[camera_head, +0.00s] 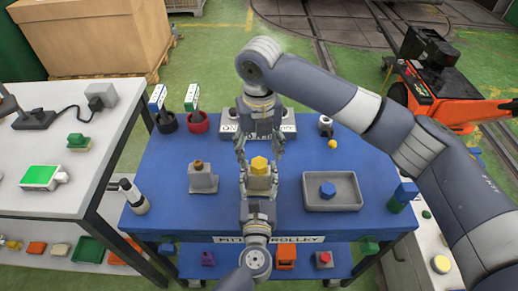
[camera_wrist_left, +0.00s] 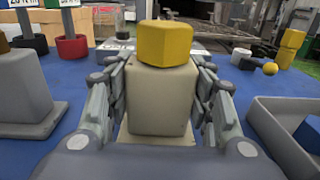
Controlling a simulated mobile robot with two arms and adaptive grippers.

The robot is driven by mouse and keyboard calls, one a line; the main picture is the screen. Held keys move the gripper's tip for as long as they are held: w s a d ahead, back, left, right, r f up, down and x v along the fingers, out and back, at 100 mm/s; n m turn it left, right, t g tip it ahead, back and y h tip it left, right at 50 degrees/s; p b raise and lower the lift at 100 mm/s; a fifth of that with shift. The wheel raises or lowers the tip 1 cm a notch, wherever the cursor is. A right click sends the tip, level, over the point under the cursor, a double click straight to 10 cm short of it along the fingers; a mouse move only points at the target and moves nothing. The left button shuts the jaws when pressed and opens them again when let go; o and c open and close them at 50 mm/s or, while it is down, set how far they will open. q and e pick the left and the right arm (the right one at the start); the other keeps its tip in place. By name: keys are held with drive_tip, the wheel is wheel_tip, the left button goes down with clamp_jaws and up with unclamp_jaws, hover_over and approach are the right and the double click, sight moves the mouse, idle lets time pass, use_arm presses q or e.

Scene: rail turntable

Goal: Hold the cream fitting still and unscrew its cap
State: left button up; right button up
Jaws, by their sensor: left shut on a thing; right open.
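The cream fitting (camera_head: 258,184) stands upright near the middle of the blue trolley top, with a yellow cap (camera_head: 259,165) on it. The left wrist view shows the fitting (camera_wrist_left: 162,98) as a cream block with the faceted yellow cap (camera_wrist_left: 165,43) on top. My left gripper (camera_head: 259,190) reaches it from the near side and is shut on the fitting, one finger along each side.
A grey tray (camera_head: 313,201) with a blue piece (camera_head: 327,189) lies to the right. A grey block with a brown top (camera_head: 202,180) stands to the left. Red (camera_head: 198,123) and black (camera_head: 167,124) pots stand at the back left. Blue surface is free between them.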

sight(259, 163)
drive_tip(key=m, duration=0.7)
drive_tip(key=shift+m, duration=0.4)
drive_tip(key=m, duration=0.3)
drive_tip(key=shift+m, duration=0.4)
drive_tip(key=m, duration=0.3)
drive_tip(key=shift+m, duration=0.4)
drive_tip(key=shift+f, duration=2)
drive_tip(key=c, duration=1.3)
drive_tip(key=n, duration=0.5)
drive_tip(key=shift+c, duration=0.2)
drive_tip(key=shift+n, duration=0.5)
